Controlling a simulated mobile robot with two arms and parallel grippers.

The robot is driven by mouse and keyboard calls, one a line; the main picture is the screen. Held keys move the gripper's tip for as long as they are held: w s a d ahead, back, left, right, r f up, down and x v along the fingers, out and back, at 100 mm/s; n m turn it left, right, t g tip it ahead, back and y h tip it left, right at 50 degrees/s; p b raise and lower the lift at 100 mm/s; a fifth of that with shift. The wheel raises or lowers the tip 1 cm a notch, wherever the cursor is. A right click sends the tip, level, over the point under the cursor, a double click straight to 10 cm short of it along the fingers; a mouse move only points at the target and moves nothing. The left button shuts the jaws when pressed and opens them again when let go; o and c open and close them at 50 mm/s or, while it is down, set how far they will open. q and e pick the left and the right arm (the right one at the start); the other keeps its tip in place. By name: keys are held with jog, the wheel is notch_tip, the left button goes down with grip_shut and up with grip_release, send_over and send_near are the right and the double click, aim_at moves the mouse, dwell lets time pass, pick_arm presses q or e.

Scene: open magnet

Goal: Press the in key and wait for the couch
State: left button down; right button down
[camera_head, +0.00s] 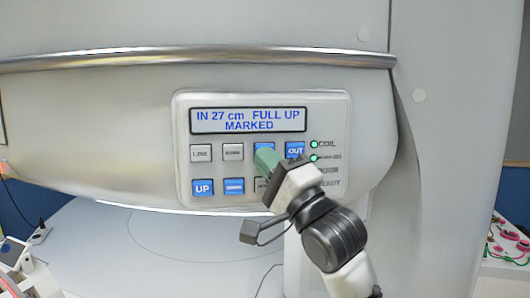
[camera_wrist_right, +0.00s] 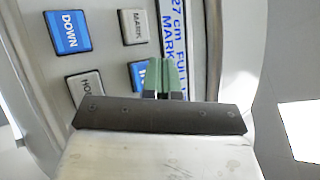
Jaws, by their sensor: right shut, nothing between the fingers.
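The control panel (camera_head: 182,120) is on the white magnet front. Its display (camera_head: 248,121) reads "IN 27 cm FULL UP MARKED". The blue in key (camera_head: 263,140) is in the upper row, left of the blue OUT key (camera_head: 295,149). My right gripper (camera_head: 264,153), with green fingers, is shut and empty in front of the in key and hides most of it. In the right wrist view the fingertips (camera_wrist_right: 163,66) overlap the edge of the in key (camera_wrist_right: 137,74). I cannot tell whether they touch it. My left gripper is not in view.
Blue UP (camera_head: 203,187) and DOWN (camera_head: 234,186) keys sit in the lower row. The COIL lamp (camera_head: 314,144) and the one below it are green; the lower two look dark. A metal rail (camera_head: 190,59) runs above the panel. A pale couch-like surface (camera_head: 150,255) lies below.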

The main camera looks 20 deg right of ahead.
jog(key=shift+w, duration=0.2)
dwell(0.7)
jog(key=shift+w, duration=0.25)
